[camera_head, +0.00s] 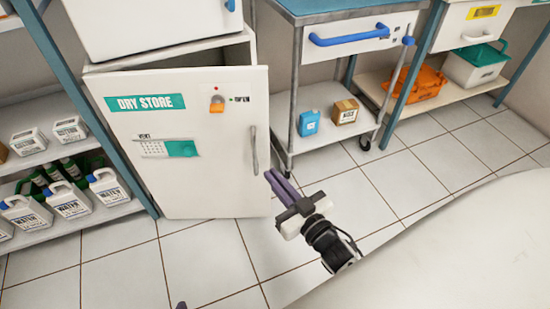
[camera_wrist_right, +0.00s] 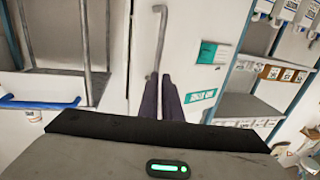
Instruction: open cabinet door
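The white DRY STORE cabinet door (camera_head: 205,190) stands ajar in the head view, with a wedge-shaped gap along its top; its right edge is swung out from the cabinet body (camera_head: 180,54). Its grey vertical handle (camera_head: 254,150) is near that right edge and also shows in the right wrist view (camera_wrist_right: 158,42). My right gripper (camera_head: 273,175) has its purple fingers just right of the handle's lower end, pointing up at it. Only a small dark tip, probably of my left gripper (camera_head: 181,305), shows at the bottom edge.
A metal cart (camera_head: 297,90) with a blue-handled drawer stands right of the cabinet. Shelves with white bottles (camera_head: 68,200) stand at the left. A bench with an orange bin (camera_head: 425,84) and a green-white bin (camera_head: 475,68) is at the right. The tiled floor before the door is clear.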

